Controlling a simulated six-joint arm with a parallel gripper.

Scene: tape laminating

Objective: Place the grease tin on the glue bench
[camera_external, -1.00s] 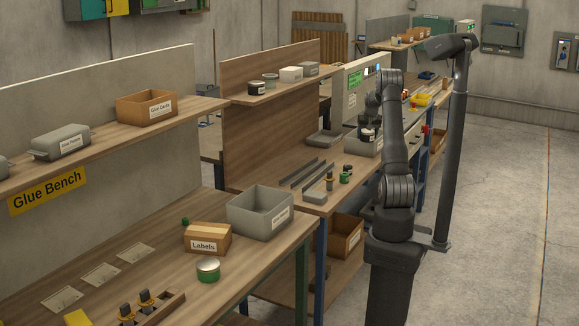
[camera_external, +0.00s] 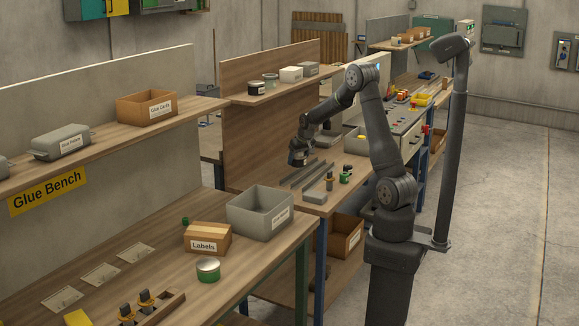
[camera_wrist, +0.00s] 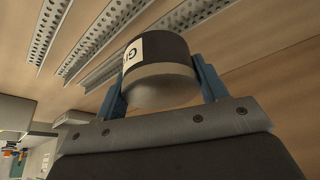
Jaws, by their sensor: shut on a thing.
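My gripper (camera_external: 299,158) is shut on a dark tin (camera_wrist: 158,55). In the wrist view the tin sits between the blue fingers, tilted in the picture, with a grey lower band and a white label. Only the label's first letters, starting with G, show, so I cannot read whether it says grease. In the external view the tin is small and dark, held above the middle bench near the metal rails. The glue bench (camera_external: 110,236) is at the front left, below a yellow Glue Bench sign (camera_external: 47,191).
The glue bench holds a grey bin (camera_external: 262,224), a Labels box (camera_external: 206,238), a green tin (camera_external: 208,273), cards and a wooden holder at the front. Perforated rails (camera_wrist: 100,35) lie under my gripper. Between the cards and the Labels box the bench top is clear.

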